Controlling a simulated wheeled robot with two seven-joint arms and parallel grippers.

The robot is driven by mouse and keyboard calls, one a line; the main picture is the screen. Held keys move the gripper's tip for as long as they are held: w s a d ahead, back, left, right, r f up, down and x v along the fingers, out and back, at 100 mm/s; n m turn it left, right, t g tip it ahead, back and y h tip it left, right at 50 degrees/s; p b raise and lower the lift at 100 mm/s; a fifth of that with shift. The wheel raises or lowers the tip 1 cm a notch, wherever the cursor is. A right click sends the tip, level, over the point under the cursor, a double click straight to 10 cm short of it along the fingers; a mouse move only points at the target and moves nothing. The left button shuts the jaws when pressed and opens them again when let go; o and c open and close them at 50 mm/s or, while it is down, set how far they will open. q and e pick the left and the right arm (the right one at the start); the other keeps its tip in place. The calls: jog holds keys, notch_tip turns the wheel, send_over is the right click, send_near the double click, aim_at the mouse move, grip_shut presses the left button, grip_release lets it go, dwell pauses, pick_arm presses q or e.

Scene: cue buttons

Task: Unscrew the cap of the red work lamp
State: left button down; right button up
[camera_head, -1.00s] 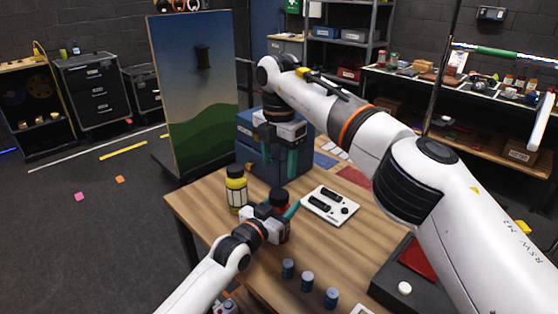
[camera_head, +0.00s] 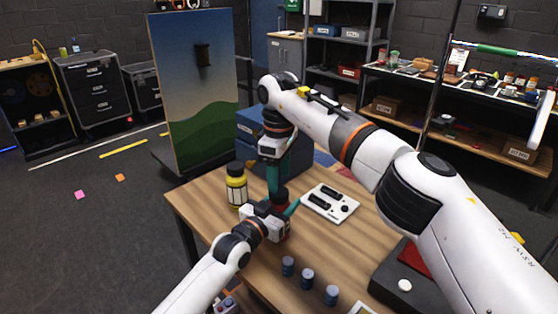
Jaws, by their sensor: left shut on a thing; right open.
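The red work lamp (camera_head: 281,194) is mostly hidden; its dark round top shows just behind my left gripper, above the wooden table (camera_head: 210,205). My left gripper (camera_head: 286,208) comes in low from the left and is shut on the lamp's body. My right gripper (camera_head: 275,179) hangs from above with its teal fingers pointing down at the lamp's dark top. It is open, turned nearly edge-on, and its fingertips are close to the top; I cannot tell whether they touch it.
A yellow bottle with a black cap (camera_head: 236,187) stands left of the lamp. A white panel with black parts (camera_head: 331,203) lies to the right. Several blue cylinders (camera_head: 307,280) stand in front. A blue box (camera_head: 248,128) is behind.

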aim_at(279, 191)
jog(key=shift+f, duration=2.1)
jog(key=shift+c, duration=0.4)
